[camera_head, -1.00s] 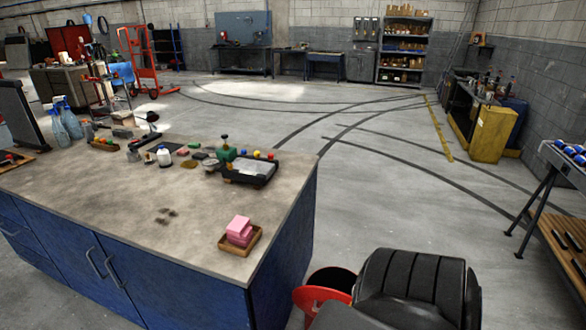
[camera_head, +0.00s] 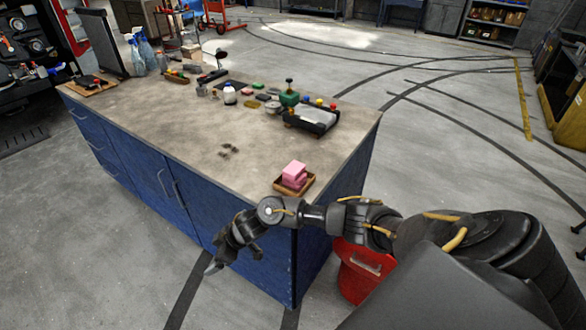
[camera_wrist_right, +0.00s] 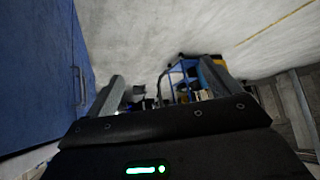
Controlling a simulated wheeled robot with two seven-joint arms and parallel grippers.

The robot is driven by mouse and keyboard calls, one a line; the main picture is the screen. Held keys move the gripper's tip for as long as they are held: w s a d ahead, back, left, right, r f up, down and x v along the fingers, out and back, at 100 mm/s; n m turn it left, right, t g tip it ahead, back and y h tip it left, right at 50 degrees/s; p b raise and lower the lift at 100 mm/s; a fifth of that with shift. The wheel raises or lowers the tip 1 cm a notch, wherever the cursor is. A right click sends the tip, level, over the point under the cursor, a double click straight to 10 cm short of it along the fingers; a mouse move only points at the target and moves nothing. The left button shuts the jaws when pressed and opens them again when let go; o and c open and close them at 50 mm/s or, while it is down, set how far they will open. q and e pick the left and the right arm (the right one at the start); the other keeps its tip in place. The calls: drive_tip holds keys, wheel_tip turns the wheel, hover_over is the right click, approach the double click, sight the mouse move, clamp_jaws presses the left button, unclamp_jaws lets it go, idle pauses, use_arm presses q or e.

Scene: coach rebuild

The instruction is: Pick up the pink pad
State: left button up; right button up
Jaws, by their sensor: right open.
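Pink pads (camera_head: 294,172) sit stacked in a small wooden tray (camera_head: 284,187) at the near right corner of the blue workbench's top. The top pad lies slightly askew on the stack. My right gripper (camera_head: 234,262) hangs in front of the bench's blue side, below the level of the top and left of the tray, apart from the pads. It is open and empty. In the right wrist view its two fingers (camera_wrist_right: 160,92) stand apart with the floor and distant equipment beyond, and no pads show there. My left gripper is out of view.
A black-and-grey device (camera_head: 312,120) and several small items stand farther back, with spray bottles (camera_head: 140,50) at the far left. A red bin (camera_head: 362,272) stands on the floor right of the bench.

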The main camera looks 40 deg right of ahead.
drive_tip(key=w+d+r+n+g+h, duration=0.1)
drive_tip(key=w+d+r+h, duration=0.15)
drive_tip(key=d+r, duration=0.55)
drive_tip(key=m+g+h, duration=0.3)
drive_tip(key=m+h, duration=0.1)
drive_tip(key=m, duration=0.3)
approach(295, 168)
drive_tip(key=f, duration=0.4)
drive_tip(key=shift+w+d+p, duration=0.1)
drive_tip(key=shift+w+p, duration=0.1)
drive_tip(key=shift+p, duration=0.1)
drive_tip(key=f+p, duration=0.1)
drive_tip(key=f, duration=0.2)
drive_tip(key=f+p, duration=0.1)
drive_tip(key=shift+w+f+p, duration=0.15)
drive_tip(key=shift+w+p, duration=0.15)
drive_tip(key=shift+w, duration=0.05)
drive_tip(key=shift+f, duration=0.35)
drive_tip(key=shift+c, duration=0.4)
